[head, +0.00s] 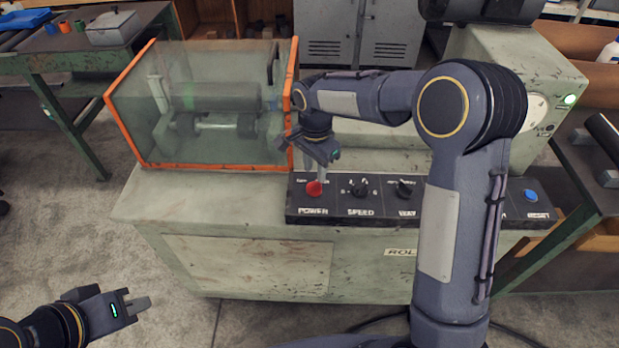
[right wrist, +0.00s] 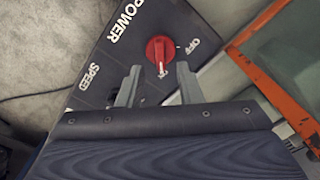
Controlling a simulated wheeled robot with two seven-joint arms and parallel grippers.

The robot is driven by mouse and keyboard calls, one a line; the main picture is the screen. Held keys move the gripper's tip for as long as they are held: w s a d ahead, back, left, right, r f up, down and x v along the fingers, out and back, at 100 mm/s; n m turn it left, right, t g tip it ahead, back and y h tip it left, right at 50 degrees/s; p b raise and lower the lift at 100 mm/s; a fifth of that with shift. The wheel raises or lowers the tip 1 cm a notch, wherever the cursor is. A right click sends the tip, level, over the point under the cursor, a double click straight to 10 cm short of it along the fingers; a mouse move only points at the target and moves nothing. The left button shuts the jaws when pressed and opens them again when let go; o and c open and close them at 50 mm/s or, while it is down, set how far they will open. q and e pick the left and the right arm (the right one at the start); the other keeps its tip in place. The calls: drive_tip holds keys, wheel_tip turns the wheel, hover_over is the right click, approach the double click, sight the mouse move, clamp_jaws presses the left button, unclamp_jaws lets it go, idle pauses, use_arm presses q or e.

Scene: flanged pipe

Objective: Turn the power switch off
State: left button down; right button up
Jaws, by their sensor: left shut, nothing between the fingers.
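The red power switch (head: 315,188) sits at the left end of the dark control panel (head: 335,213), above the word POWER. In the right wrist view the switch (right wrist: 158,48) shows a red handle with a pale mark pointing toward the gripper, away from the OFF label (right wrist: 192,46). My right gripper (head: 321,176) is just above the switch, pointing down. In the wrist view its two fingers (right wrist: 159,75) are apart, one on each side of the handle's near end; contact cannot be told. My left gripper (head: 139,305) is shut and empty, low at the left, away from the machine.
The SPEED knob (head: 360,189) and another knob (head: 405,189) are right of the switch. A blue RESET button (head: 530,196) is at the panel's right end. An orange-framed clear guard (head: 225,110) stands close behind the switch at left. My right arm covers part of the panel.

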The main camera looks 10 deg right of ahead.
sight(314, 183)
drive_tip(key=shift+a+f, duration=0.1)
drive_tip(key=shift+f, duration=2.1)
clamp_jaws()
